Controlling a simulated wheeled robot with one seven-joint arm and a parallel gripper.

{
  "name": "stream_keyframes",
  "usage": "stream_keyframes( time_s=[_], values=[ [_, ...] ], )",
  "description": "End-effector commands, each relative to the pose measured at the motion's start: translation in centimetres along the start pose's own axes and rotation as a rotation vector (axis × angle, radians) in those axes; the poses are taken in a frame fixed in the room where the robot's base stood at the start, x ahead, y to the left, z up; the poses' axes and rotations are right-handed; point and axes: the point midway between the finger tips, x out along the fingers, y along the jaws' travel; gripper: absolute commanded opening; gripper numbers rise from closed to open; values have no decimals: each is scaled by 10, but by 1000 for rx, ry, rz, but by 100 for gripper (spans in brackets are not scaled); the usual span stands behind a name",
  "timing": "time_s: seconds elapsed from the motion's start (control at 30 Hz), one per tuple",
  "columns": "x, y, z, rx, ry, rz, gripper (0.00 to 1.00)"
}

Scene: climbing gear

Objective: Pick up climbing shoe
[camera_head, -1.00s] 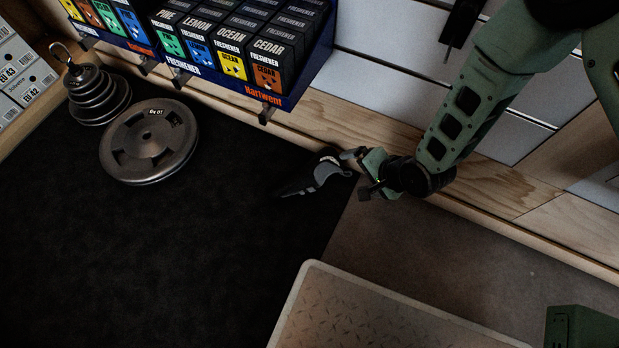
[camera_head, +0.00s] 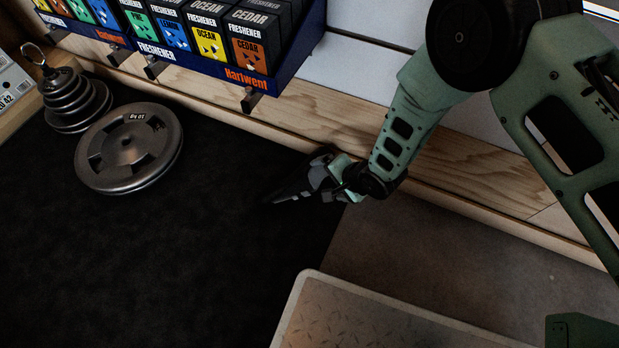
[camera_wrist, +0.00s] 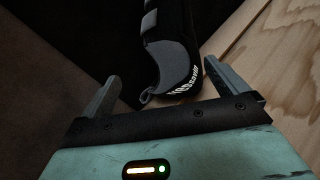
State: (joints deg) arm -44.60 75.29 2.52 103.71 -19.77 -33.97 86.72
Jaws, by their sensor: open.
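A black and grey climbing shoe (camera_head: 290,193) lies on the dark floor mat near the wooden base of the wall. In the wrist view the shoe (camera_wrist: 172,60) points heel-first at my gripper, with white lettering on its heel and a small pull loop. My gripper (camera_head: 327,182) is at the heel end of the shoe, partly hiding it in the head view. In the wrist view my gripper (camera_wrist: 161,73) is open, its two fingers spread to the left and right of the heel. Nothing is held.
A large weight plate (camera_head: 129,148) and a stack of small weights (camera_head: 75,100) lie to the left. A shelf of freshener boxes (camera_head: 257,50) overhangs behind. The wooden wall base (camera_head: 290,135) runs close beside the shoe. Open mat (camera_head: 150,260) lies in front.

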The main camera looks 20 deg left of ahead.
Motion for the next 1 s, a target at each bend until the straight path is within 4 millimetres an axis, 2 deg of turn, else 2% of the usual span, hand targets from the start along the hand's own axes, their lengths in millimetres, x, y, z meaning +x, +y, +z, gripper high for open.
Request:
stream_keyframes(
  time_s=[0.4,0.77,0.8,0.9,1.0],
  values=[
    [46,-6,4,-3,0,-2,98],
    [51,-8,4,-1,0,-1,98],
    [51,-8,4,-1,0,-1,93],
    [51,-8,4,-1,0,1,65],
    [51,-5,4,-1,-1,6,42]
  ],
)
